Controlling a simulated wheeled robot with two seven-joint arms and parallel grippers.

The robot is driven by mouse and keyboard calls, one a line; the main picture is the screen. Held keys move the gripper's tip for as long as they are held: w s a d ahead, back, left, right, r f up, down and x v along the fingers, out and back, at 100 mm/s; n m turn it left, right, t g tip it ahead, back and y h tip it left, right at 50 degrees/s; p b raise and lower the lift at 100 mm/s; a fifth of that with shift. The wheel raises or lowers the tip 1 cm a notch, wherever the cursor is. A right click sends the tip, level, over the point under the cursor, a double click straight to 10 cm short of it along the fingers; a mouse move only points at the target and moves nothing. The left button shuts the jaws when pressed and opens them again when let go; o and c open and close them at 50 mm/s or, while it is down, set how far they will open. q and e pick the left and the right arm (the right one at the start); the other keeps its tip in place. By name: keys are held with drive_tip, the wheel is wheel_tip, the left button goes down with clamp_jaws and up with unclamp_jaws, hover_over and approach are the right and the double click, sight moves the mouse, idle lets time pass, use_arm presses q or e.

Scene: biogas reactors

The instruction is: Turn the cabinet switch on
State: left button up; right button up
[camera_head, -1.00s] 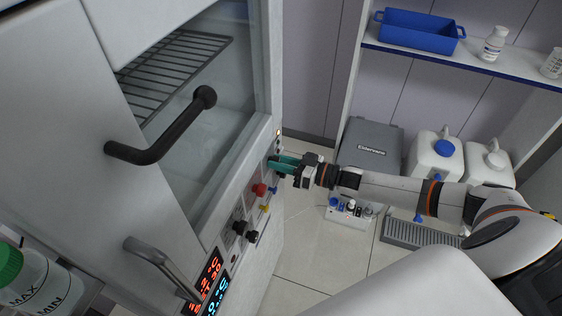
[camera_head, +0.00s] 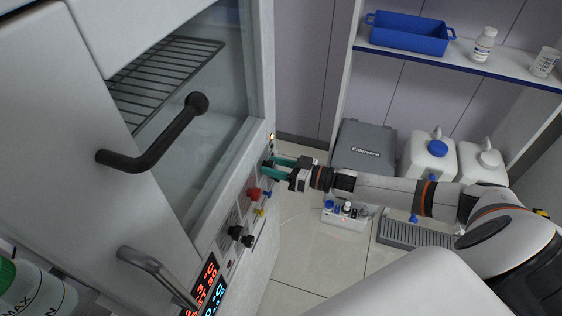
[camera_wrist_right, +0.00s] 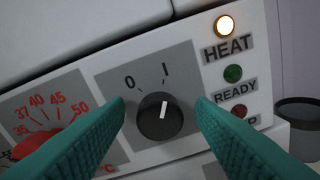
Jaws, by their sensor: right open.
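The cabinet switch (camera_wrist_right: 160,117) is a round black knob with a white pointer mark, set on a grey plate marked 0 and I. The pointer is directed up and slightly right, toward the I. My right gripper (camera_wrist_right: 160,104) is open, with one teal finger on each side of the knob and visible gaps to it. In the head view my right gripper (camera_head: 270,167) reaches the front panel of the white cabinet (camera_head: 165,215) from the right; the switch is hard to make out there. My left gripper is not in view.
A lit HEAT lamp (camera_wrist_right: 225,25), a green READY lamp (camera_wrist_right: 233,73) and a red lamp (camera_wrist_right: 239,111) sit right of the switch. A red temperature knob (camera_wrist_right: 38,141) is at left. A black door handle (camera_head: 160,140) juts out.

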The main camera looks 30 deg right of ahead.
drive_tip(key=b+v, duration=0.2)
drive_tip(key=v, duration=1)
drive_tip(key=d+f+m+h, duration=0.1)
drive_tip(key=d+f+h, duration=0.15)
drive_tip(key=f, duration=0.55)
drive_tip(key=d+f+h, duration=0.2)
drive_tip(key=f+h, duration=0.2)
drive_tip(key=f, duration=0.4)
drive_tip(key=s+f+m+g+h, duration=0.1)
drive_tip(key=s+f+g+h, duration=0.1)
drive_tip(key=s+f, duration=0.35)
drive_tip(key=s+f+g+h, duration=0.1)
drive_tip(key=s+f+h, duration=0.15)
drive_tip(key=f, duration=0.65)
drive_tip(key=s+a+f+g, duration=0.3)
drive_tip(key=s+a+f, duration=0.2)
drive_tip(key=s, duration=0.4)
drive_tip(key=s+a+f+g, duration=0.3)
drive_tip(key=s+f, duration=0.3)
drive_tip(key=s, duration=0.4)
drive_tip(key=s+a+f+g, duration=0.3)
drive_tip(key=s+a+f, duration=0.3)
drive_tip(key=s, duration=0.3)
drive_tip(key=shift+s+a, duration=0.3)
drive_tip(key=shift+a, duration=0.05)
